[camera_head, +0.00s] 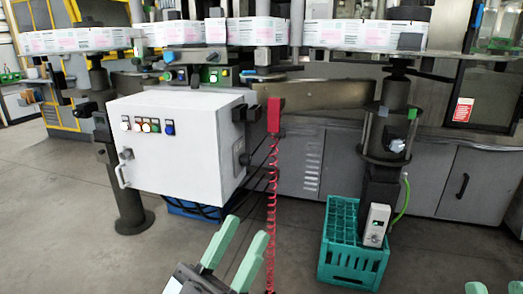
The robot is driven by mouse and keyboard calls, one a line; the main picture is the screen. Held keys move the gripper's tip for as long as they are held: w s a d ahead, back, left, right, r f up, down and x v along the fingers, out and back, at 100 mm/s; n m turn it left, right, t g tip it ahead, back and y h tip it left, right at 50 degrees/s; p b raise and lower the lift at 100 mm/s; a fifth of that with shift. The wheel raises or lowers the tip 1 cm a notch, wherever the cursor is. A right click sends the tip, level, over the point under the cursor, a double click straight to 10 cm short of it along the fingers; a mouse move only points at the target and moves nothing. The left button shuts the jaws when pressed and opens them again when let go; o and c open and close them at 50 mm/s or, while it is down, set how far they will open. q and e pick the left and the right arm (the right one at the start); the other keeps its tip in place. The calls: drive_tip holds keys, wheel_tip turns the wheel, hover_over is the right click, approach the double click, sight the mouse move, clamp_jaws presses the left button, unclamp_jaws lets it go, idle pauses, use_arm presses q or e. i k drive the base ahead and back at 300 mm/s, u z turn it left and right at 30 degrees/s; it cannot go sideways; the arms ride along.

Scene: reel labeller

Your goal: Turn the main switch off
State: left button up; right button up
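A white control cabinet (180,150) hangs at the left centre. Its front has a row of small coloured buttons and lamps (147,125). Below them on the left are a small grey-black knob (126,154) and a bar handle (121,175). A black rotary knob (243,158) is on the cabinet's right side. I cannot tell which knob is the main switch, or its setting. My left gripper (247,227) is at the bottom centre, its green fingers apart and empty, below and right of the cabinet. Only a green tip of my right gripper (477,288) shows at the bottom right edge.
A red coiled cable (271,200) hangs right of the cabinet from a red block (273,115). A teal crate (352,262) stands on the floor, with a machine column (380,185) beside it. Open floor (70,230) lies to the left.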

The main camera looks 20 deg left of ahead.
sight(245, 159)
drive_tip(key=u, duration=0.8)
drive_tip(key=i, duration=0.95)
drive_tip(key=u, duration=1)
